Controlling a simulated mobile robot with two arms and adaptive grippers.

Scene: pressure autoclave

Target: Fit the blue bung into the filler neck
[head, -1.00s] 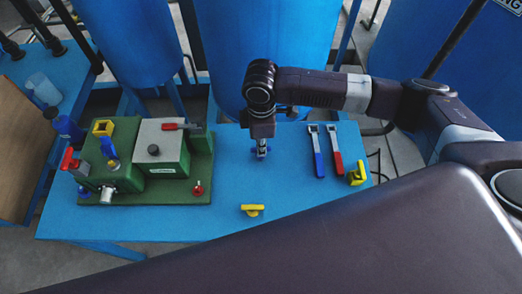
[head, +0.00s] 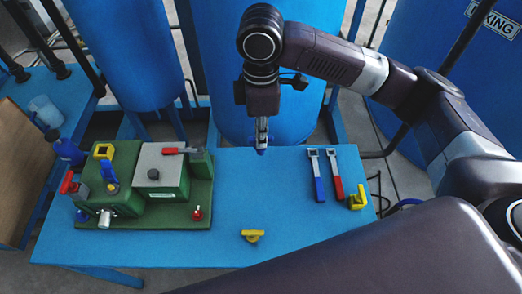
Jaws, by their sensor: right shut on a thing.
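My right gripper (head: 262,138) points down above the back middle of the blue table. It is shut on the small blue bung (head: 262,151), which shows just below the fingertips and looks raised off the table top. The green autoclave model (head: 160,172) stands on a green base plate at the left of the table. A yellow square fitting with a dark opening (head: 103,151) sits on top of its left block; I cannot tell whether this is the filler neck. My left gripper is out of view.
A blue-handled lever (head: 110,172), red handles and a silver fitting (head: 104,218) stick out of the model. A blue wrench (head: 316,176), a red wrench (head: 335,175) and yellow parts (head: 357,196) (head: 253,236) lie on the table (head: 300,225). Blue tanks stand behind.

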